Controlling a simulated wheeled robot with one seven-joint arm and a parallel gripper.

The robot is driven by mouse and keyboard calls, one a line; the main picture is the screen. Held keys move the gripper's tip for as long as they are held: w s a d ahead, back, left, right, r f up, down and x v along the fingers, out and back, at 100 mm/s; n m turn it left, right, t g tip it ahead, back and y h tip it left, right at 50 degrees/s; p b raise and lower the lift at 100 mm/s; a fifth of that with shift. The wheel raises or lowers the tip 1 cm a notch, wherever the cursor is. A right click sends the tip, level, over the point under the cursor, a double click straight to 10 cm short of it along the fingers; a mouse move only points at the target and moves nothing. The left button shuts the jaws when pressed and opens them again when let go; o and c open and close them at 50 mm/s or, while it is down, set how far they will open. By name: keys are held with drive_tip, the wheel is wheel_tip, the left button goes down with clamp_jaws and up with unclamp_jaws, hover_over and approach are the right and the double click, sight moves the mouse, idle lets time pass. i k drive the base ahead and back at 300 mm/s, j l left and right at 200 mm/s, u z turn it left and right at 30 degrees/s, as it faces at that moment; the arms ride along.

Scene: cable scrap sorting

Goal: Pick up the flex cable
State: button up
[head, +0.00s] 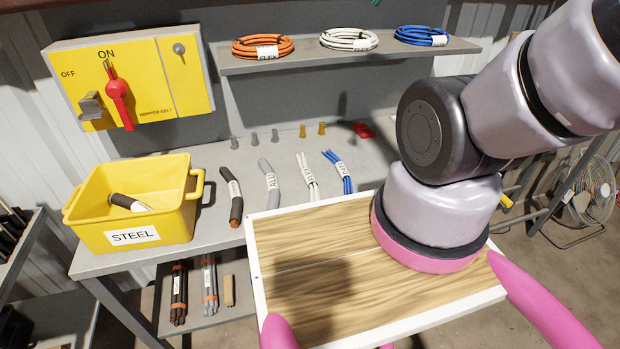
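Several short cable pieces lie in a row on the grey bench (215,150). A bundle of thin white strands (302,164) has a label that seems to read FLEX, but the print is too small to be sure. To its right lies a bundle of blue strands (331,157). To its left are a grey cable (265,165) and a dark cable (236,210) with orange-brown ends, both labelled. The pieces lie apart from each other. My gripper is out of view; my arm rises out of the top right of the picture.
A yellow bin (80,214) marked STEEL stands at the bench's left and holds a dark labelled cable (130,203). Coils in orange (247,54), white (345,46) and blue (412,42) lie on the shelf above. Several small pegs and a red object (362,130) are farther back.

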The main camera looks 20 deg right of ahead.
sight(309, 177)
drive_tip(key=k+j+z, duration=0.2)
drive_tip(key=j+z, duration=0.15)
drive_tip(key=k+j+z, duration=0.5)
drive_tip(key=z, duration=0.25)
